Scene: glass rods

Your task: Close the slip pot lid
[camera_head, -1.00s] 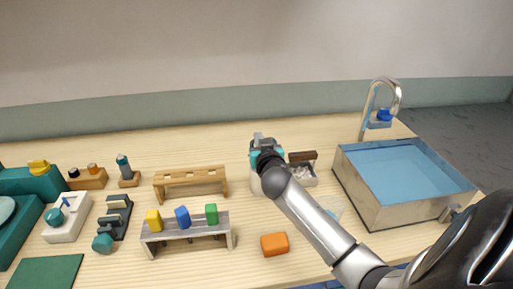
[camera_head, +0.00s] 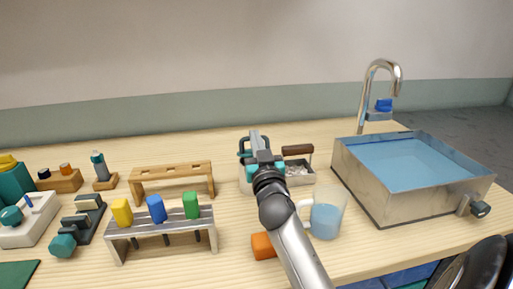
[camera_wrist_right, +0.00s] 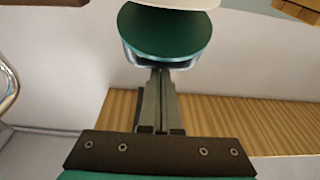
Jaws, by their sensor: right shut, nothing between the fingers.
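The slip pot (camera_head: 245,187) is a pale pot at the middle back of the counter, mostly hidden behind my right arm in the head view. Its lid (camera_wrist_right: 165,30) shows in the right wrist view as a dark green disc with a pale metallic rim, beside a white body at the top edge. The lid looks raised open. My right gripper (camera_wrist_right: 160,72) is shut and empty, its tips at the lid's lower rim; I cannot tell whether they touch. In the head view the right gripper (camera_head: 256,138) is over the pot. My left gripper is out of view.
A small tray (camera_head: 300,176) with a brown-handled tool stands right of the pot. A water-filled sink (camera_head: 370,190) is at right; a grey rack (camera_head: 160,227) with coloured blocks is at left.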

